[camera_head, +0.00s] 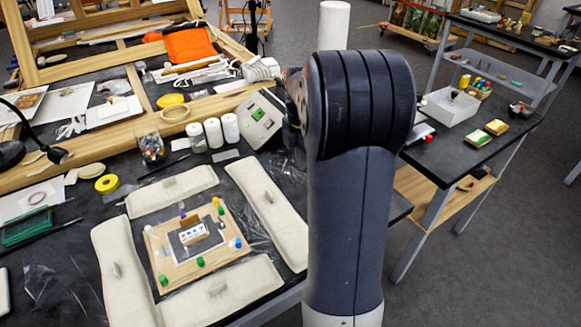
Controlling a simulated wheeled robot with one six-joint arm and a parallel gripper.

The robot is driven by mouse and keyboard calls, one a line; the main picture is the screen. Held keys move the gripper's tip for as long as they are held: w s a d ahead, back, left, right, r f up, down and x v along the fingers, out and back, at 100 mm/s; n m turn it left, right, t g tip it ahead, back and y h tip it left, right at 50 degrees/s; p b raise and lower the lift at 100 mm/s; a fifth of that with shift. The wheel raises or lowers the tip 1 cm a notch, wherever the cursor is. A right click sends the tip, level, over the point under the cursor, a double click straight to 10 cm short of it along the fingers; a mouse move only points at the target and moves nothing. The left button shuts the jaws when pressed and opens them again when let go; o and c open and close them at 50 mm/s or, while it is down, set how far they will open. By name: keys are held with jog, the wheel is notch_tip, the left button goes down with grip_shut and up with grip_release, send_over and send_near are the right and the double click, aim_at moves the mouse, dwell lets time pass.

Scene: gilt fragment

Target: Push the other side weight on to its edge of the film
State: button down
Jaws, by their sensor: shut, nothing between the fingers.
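Long cream fabric weights with small handles lie around a wooden board on clear film. One is the back weight (150,201), one the right weight (285,222), one the left weight (112,243) and one the front weight (250,276). The clear film (75,284) shows as glossy wrinkles on the dark table, also near the right weight. The board (163,253) carries a dark panel with a small framed piece and coloured pegs around it. My gripper is not visible; my dark arm fills the centre right and hides what is behind it.
White jars (230,128), a glass jar (149,146) and a grey box with green parts (262,118) stand behind the weights. A second dark table (480,118) stands at right.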

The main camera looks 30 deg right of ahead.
aim_at(274, 198)
notch_tip(274, 198, down, 8)
jog(key=shift+s+a+f, duration=0.1)
jog(key=shift+s+f, duration=0.05)
jog(key=shift+f, duration=0.05)
jog(key=a, duration=0.1)
jog(key=a+p, duration=0.1)
jog(key=a, duration=0.1)
jog(key=shift+f, duration=0.35)
jog(key=shift+a+f, duration=0.1)
jog(key=shift+a, duration=0.4)
jog(key=a, duration=0.4)
jog(key=shift+s+a, duration=0.15)
jog(key=shift+a, duration=0.05)
